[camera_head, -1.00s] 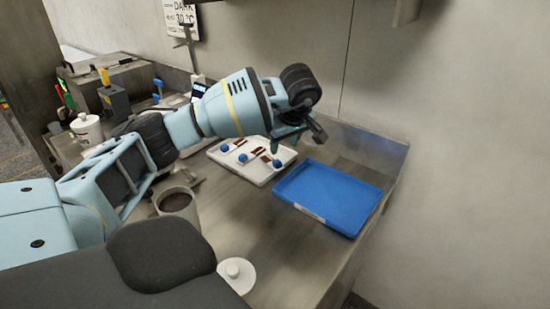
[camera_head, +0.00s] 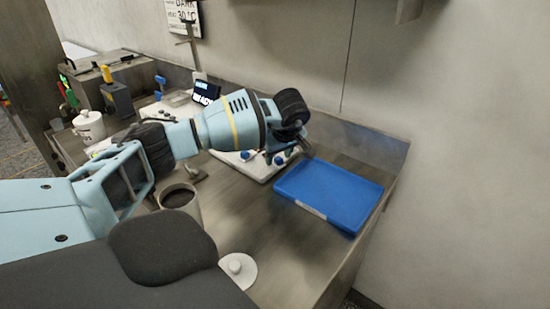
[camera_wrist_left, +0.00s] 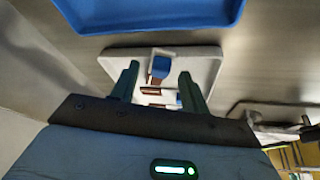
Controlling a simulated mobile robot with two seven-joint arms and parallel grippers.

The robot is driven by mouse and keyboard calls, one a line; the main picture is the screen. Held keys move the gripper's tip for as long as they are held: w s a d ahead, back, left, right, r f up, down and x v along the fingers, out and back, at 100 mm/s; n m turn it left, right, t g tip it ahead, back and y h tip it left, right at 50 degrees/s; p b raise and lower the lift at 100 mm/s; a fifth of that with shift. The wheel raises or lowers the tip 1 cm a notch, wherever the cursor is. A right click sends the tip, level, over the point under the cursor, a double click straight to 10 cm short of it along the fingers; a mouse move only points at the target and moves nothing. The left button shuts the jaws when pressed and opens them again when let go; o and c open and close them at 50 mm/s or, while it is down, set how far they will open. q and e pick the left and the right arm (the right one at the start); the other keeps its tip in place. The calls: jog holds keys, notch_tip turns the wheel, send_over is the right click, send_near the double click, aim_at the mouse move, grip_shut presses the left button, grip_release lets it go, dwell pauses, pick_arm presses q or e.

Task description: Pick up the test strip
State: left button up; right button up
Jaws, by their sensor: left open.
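A white tray (camera_head: 256,172) sits on the steel bench, largely hidden behind my left gripper (camera_head: 284,154) in the head view. In the left wrist view the tray (camera_wrist_left: 208,58) carries small brown strips (camera_wrist_left: 152,90) and blue pieces, one a blue block (camera_wrist_left: 160,66). I cannot tell which piece is the test strip. My left gripper (camera_wrist_left: 158,72) is open above the tray, its two green fingers on either side of the blue block and a brown strip. No contact is visible. My right gripper is not in view.
A blue tray (camera_head: 330,194) lies right of the white tray, close to the wall. A mug of dark liquid (camera_head: 180,198) and a white lid (camera_head: 238,270) stand nearer. A white lidded pot (camera_head: 89,125) and a small display (camera_head: 206,92) are at the left and back.

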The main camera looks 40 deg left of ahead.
pick_arm(q)
jog(key=shift+f, duration=0.1)
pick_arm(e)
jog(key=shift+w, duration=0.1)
pick_arm(q)
jog(key=c, duration=0.4)
grip_shut()
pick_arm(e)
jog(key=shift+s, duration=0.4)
